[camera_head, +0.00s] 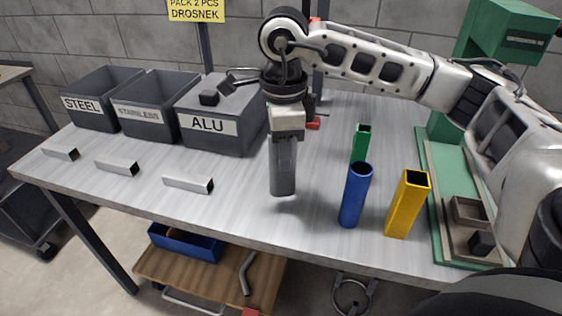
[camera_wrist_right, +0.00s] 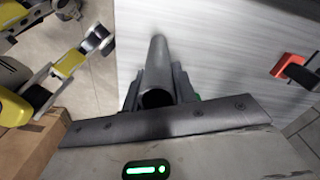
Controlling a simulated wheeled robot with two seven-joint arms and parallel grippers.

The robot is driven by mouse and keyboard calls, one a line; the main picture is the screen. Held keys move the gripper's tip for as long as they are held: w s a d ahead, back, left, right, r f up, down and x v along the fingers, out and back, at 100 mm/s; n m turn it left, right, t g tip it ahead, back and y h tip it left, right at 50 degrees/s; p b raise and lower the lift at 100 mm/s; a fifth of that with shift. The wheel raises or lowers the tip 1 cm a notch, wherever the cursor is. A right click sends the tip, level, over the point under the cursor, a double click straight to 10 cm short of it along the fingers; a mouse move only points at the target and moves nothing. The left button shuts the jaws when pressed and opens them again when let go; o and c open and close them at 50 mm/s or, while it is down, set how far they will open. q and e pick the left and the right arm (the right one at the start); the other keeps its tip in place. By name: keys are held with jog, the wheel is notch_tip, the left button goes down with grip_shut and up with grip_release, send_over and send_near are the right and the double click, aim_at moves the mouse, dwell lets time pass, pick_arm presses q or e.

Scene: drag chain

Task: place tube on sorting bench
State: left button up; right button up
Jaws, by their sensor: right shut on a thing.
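A grey tube (camera_head: 283,178) hangs upright below my right gripper (camera_head: 285,142), over the middle of the grey sorting bench (camera_head: 240,205). My right gripper is shut on it. In the right wrist view the dark round tube (camera_wrist_right: 158,62) lies between the two fingers, its open end facing the camera. I cannot tell whether its lower end touches the bench. A blue round tube (camera_head: 355,195), a yellow square tube (camera_head: 407,205) and a green tube (camera_head: 361,142) stand upright to the right of it. My left gripper is not in view.
Bins labelled STEEL (camera_head: 82,104), STAINLESS (camera_head: 138,113) and ALU (camera_head: 207,125) stand at the back left. Three short metal bars, one of them here (camera_head: 188,184), lie before them. A green machine (camera_head: 445,150) stands at the right.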

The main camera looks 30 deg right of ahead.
jog(key=f, duration=0.2)
jog(key=w+f, duration=0.1)
jog(key=f, duration=0.1)
jog(key=shift+d, duration=0.1)
jog(key=shift+f, duration=0.15)
jog(key=shift+f, duration=0.15)
jog(key=o, duration=1.1)
jog(key=shift+c, duration=0.2)
